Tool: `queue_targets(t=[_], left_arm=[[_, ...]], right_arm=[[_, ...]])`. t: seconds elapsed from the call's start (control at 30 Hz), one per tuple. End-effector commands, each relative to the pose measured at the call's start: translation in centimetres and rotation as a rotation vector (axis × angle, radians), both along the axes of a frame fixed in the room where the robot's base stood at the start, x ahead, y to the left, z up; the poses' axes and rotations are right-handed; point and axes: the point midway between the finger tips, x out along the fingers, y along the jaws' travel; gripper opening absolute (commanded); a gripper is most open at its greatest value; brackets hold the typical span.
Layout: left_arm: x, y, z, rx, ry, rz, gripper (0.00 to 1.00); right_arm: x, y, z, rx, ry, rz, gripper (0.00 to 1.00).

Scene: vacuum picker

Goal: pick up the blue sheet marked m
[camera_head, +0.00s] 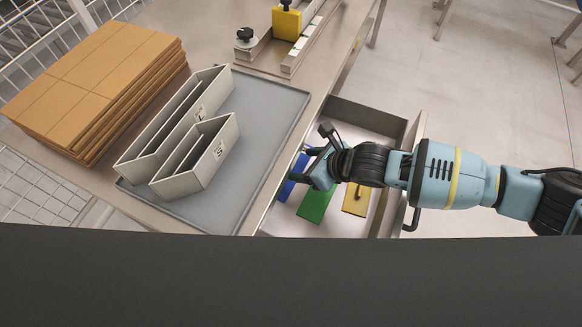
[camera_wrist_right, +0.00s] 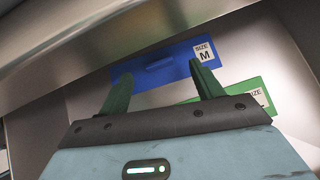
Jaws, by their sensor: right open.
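The blue sheet (camera_head: 291,182) lies in the open drawer, at its left end beside the table edge in the head view. In the right wrist view the blue sheet (camera_wrist_right: 150,70) shows a white label reading "SIZE M" and a raised blue tab. My right gripper (camera_head: 313,162) is over the drawer and partly hides the sheet in the head view. In the wrist view the open fingers of the right gripper (camera_wrist_right: 161,80) point at the blue sheet, with nothing between them. The right fingertip overlaps the sheet near its label; I cannot tell whether they touch. My left gripper is not in view.
A green sheet (camera_head: 316,203) and a yellow sheet (camera_head: 356,199) lie beside it in the drawer (camera_head: 365,115). The table edge runs close by. On the table are a grey tray (camera_head: 270,100) with upright holders (camera_head: 198,160) and a cardboard stack (camera_head: 90,85).

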Motion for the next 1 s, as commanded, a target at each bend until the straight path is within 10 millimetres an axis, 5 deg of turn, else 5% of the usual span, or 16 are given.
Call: queue_targets(t=[0.3, 0.63, 1.0], left_arm=[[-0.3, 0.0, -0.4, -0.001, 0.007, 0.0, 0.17], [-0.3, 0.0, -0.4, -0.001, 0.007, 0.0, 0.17], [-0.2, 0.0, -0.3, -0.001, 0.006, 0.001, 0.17]], right_arm=[[1.2, 2.4, -3.0, 0.001, 0.003, 0.0, 0.66], [1.5, 2.7, -3.2, 0.001, 0.001, 0.0, 0.66], [1.5, 2.6, -3.2, 0.001, 0.001, 0.0, 0.17]])
